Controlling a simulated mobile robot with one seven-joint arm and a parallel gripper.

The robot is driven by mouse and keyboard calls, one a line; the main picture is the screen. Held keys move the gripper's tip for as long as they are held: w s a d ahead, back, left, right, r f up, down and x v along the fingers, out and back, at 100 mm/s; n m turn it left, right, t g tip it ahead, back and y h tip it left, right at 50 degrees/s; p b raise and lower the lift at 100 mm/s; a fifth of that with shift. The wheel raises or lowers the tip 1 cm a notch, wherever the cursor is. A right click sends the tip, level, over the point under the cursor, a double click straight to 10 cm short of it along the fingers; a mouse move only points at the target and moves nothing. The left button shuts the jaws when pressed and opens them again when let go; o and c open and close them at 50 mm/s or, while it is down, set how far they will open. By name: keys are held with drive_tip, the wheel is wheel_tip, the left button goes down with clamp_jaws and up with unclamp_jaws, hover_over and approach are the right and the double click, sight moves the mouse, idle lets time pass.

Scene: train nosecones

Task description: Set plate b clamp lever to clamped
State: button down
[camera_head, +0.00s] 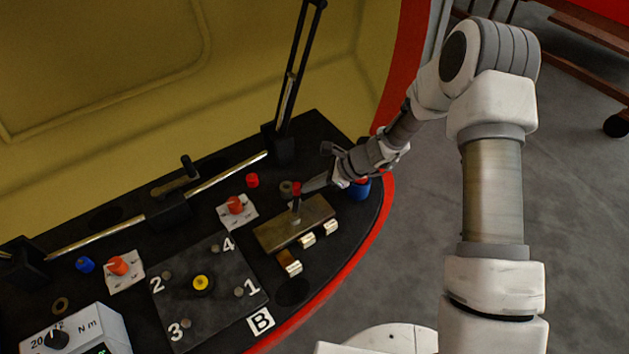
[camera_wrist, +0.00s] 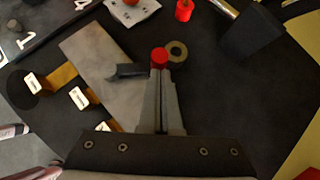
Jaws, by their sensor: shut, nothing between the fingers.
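A lever with a red knob (camera_head: 296,188) and a dark stem stands up from a grey metal plate (camera_head: 268,235) beside the board marked B. It looks like the clamp lever; I can read no clamped or unclamped mark on it. In the wrist view the red knob (camera_wrist: 159,54) is right at my fingertips, with the dark stem (camera_wrist: 128,71) running left to the metal plate (camera_wrist: 95,60). My gripper (camera_head: 308,186) is shut and empty, its fingers together (camera_wrist: 160,80). The fingertips are beside the knob; I cannot tell whether they touch it.
Brass blocks with white faces (camera_head: 290,263) line the plate's near edge. Orange knobs on white cards (camera_head: 235,205) (camera_head: 118,265), a yellow button (camera_head: 201,282) and a red cap (camera_head: 252,180) are nearby. A black upright arm (camera_head: 292,90) rises behind. A ring (camera_wrist: 177,50) lies beside the knob.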

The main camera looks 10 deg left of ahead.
sight(296, 183)
drive_tip(key=shift+w+a, duration=0.15)
drive_tip(key=shift+a, duration=1.45)
drive_tip(key=shift+a+n+g, duration=0.45)
drive_tip(key=shift+n+g, duration=0.05)
drive_tip(key=shift+n, duration=0.2)
drive_tip(key=shift+a+p, duration=0.35)
drive_tip(key=shift+a, duration=0.1)
drive_tip(key=shift+s, duration=0.2)
